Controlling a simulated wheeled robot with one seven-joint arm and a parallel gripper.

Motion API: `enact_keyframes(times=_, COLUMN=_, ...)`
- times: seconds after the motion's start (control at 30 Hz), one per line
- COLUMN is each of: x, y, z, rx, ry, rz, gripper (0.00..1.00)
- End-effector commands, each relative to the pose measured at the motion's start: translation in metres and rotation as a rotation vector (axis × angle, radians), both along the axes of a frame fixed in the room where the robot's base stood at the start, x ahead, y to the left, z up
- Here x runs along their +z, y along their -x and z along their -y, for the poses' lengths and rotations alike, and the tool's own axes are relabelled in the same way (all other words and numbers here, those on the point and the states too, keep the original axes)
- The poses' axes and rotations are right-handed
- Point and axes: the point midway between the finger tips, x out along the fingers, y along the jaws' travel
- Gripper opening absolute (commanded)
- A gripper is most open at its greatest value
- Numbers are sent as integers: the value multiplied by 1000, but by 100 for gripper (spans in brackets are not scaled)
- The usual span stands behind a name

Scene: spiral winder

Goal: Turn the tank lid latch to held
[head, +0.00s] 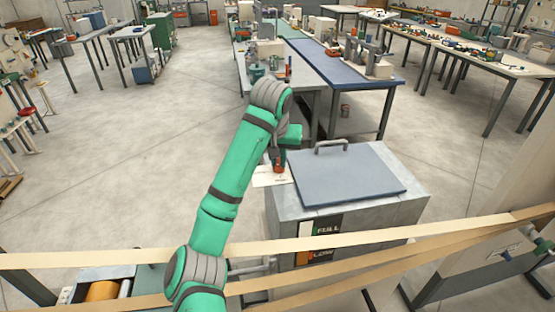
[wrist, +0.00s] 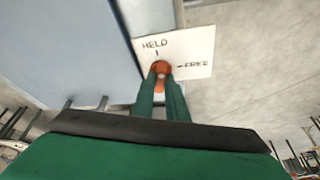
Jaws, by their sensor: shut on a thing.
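The tank (head: 400,212) stands right of centre in the head view, its flat blue-grey lid (head: 350,178) down on top. The orange latch (head: 278,166) is at the lid's left side, beside a white label plate (head: 268,180). In the wrist view the plate (wrist: 200,45) reads HELD at the top and FREE at the right, each with a mark. The latch (wrist: 160,67) shows between the green fingers of my gripper (wrist: 163,82), which is shut on it. The fingers cover much of the latch, so I cannot tell which mark it points at.
The lid has a grey handle (head: 317,146). Pale strips (head: 400,238) cross in front of the tank. A blue-topped table (head: 345,75) stands behind it. The floor left of my arm is open.

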Motion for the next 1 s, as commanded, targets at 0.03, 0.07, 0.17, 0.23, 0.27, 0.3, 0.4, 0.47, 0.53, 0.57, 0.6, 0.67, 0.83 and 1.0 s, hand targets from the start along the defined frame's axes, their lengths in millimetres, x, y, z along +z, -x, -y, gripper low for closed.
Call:
enact_keyframes(times=0.03, x=0, y=1, z=-2, rx=40, ry=-5, rz=-2, gripper=0)
enact_keyframes(times=0.07, x=0, y=1, z=-1, rx=64, ry=-4, rz=-2, gripper=0)
enact_keyframes(times=0.17, x=0, y=1, z=-1, rx=141, ry=-4, rz=-2, gripper=0)
enact_keyframes(times=0.23, x=0, y=1, z=-1, rx=190, ry=-4, rz=-2, gripper=0)
enact_keyframes(times=0.27, x=0, y=1, z=-1, rx=209, ry=-3, rz=-2, gripper=0)
enact_keyframes(times=0.3, x=0, y=1, z=0, rx=232, ry=-4, rz=-2, gripper=0)
enact_keyframes(times=0.4, x=0, y=1, z=0, rx=282, ry=-4, rz=-3, gripper=0)
enact_keyframes(times=0.47, x=0, y=1, z=0, rx=306, ry=-3, rz=-2, gripper=0)
enact_keyframes(times=0.53, x=0, y=0, z=0, rx=328, ry=-3, rz=-2, gripper=0)
enact_keyframes(times=0.57, x=0, y=0, z=1, rx=337, ry=-3, rz=-2, gripper=0)
enact_keyframes(times=0.6, x=0, y=0, z=1, rx=345, ry=-2, rz=-3, gripper=0)
enact_keyframes(times=0.67, x=0, y=0, z=2, rx=355, ry=-2, rz=-2, gripper=0)
enact_keyframes(times=0.83, x=-1, y=1, z=3, rx=368, ry=-3, rz=-3, gripper=0)
enact_keyframes(times=1.0, x=-1, y=0, z=3, rx=368, ry=-1, rz=-4, gripper=0)
